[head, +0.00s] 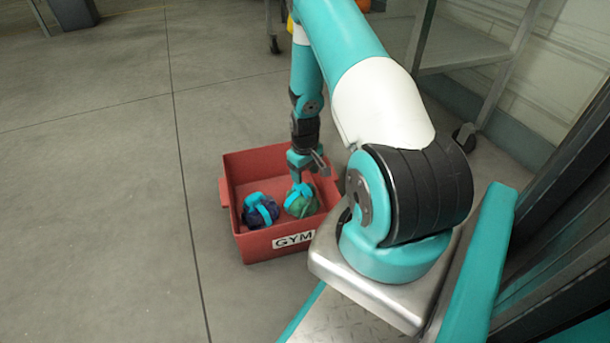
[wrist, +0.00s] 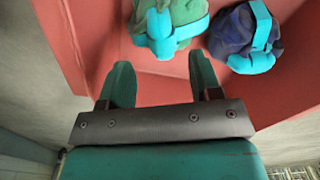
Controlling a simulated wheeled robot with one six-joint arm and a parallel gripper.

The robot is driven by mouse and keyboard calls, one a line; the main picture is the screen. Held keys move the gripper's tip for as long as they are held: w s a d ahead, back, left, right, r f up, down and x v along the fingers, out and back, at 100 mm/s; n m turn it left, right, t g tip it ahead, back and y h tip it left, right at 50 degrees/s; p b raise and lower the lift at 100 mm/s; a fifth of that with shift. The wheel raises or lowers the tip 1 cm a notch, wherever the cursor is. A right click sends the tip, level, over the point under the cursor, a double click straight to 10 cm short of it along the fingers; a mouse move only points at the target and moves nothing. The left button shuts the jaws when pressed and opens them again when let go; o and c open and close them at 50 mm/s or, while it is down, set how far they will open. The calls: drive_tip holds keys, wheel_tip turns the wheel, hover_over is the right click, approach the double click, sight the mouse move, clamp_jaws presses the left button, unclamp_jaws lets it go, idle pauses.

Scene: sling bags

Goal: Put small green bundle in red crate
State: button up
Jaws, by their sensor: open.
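The small green bundle (head: 300,204) with a teal strap lies inside the red crate (head: 236,165), on the right side in the head view. It also shows at the top of the wrist view (wrist: 183,15). The crate carries a white "GYM" label on its near wall. My gripper (head: 298,178) is above the crate, just over the green bundle in the head view. In the wrist view its two fingers (wrist: 160,80) are spread apart, with nothing between them. The green bundle is beyond the fingertips.
A dark blue bundle (head: 260,211) with a teal strap lies in the crate, left of the green one. A metal rack (head: 465,55) on wheels stands at the upper right. The floor (head: 90,200) left of the crate is clear.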

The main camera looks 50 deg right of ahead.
wheel_tip(320, 180, up, 6)
drive_tip(key=p, duration=0.3)
drive_tip(key=w+a+r+n+t+y, duration=0.1)
drive_tip(key=w+a+r+n, duration=0.15)
drive_tip(key=a+r, duration=0.85)
drive_tip(key=w+a+r+n+y, duration=0.1)
drive_tip(key=w+a+r+n, duration=0.15)
drive_tip(key=a+r, duration=0.9)
drive_tip(key=s+a+r+n+y, duration=0.1)
drive_tip(key=s+a+r+n, duration=0.1)
drive_tip(key=s+a+r, duration=0.4)
drive_tip(key=s+a+r+n+g+y, duration=0.1)
drive_tip(key=s+a+r+n, duration=0.1)
drive_tip(key=s+a+r, duration=0.5)
drive_tip(key=s+a, duration=0.4)
drive_tip(key=s, duration=0.2)
drive_tip(key=shift+s, duration=0.25)
drive_tip(key=shift+r, duration=0.2)
